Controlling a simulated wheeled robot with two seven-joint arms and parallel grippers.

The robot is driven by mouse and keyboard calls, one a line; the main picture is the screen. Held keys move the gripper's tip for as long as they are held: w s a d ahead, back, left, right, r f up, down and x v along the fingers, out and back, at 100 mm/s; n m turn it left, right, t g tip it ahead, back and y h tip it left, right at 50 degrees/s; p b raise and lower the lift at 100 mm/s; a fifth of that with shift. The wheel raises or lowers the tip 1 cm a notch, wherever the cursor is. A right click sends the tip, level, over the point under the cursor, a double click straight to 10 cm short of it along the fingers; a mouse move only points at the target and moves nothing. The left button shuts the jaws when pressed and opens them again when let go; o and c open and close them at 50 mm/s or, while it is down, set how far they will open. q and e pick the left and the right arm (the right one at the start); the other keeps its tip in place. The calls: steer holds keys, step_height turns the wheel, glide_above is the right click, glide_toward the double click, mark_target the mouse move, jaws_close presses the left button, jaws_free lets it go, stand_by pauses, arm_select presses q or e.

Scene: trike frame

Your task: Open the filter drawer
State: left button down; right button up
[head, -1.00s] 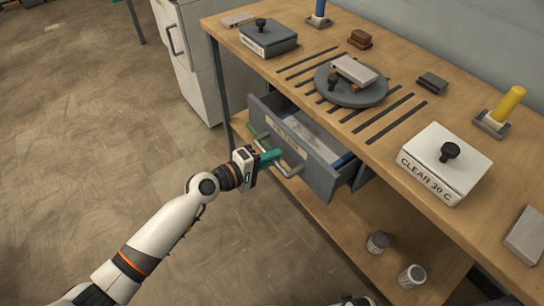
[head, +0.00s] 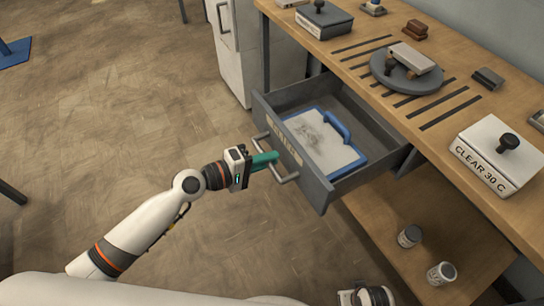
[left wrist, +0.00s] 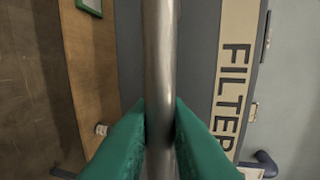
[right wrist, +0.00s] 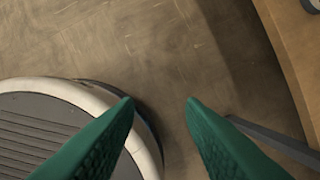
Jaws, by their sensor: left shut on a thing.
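The grey filter drawer (head: 312,180) is pulled well out from under the wooden bench in the head view. A filter with a blue frame and handle (head: 325,140) lies inside it. My left gripper (head: 268,159) is shut on the metal bar handle (head: 286,178) on the drawer's front. In the left wrist view the handle bar (left wrist: 160,70) runs between the green fingers (left wrist: 160,135), beside a label reading FILTER (left wrist: 235,85). My right gripper (right wrist: 160,105) is open and empty in the right wrist view, above the floor.
The bench top (head: 425,75) holds a round grey plate (head: 405,75), a CLEAR 30 C block (head: 495,155) and a dark block (head: 322,20). Two small jars (head: 410,236) stand on the lower shelf. A white cabinet (head: 240,50) stands behind.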

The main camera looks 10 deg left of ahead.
arm_select(q)
steer(key=c, duration=1.5)
jaws_free()
steer(key=shift+a, duration=0.1)
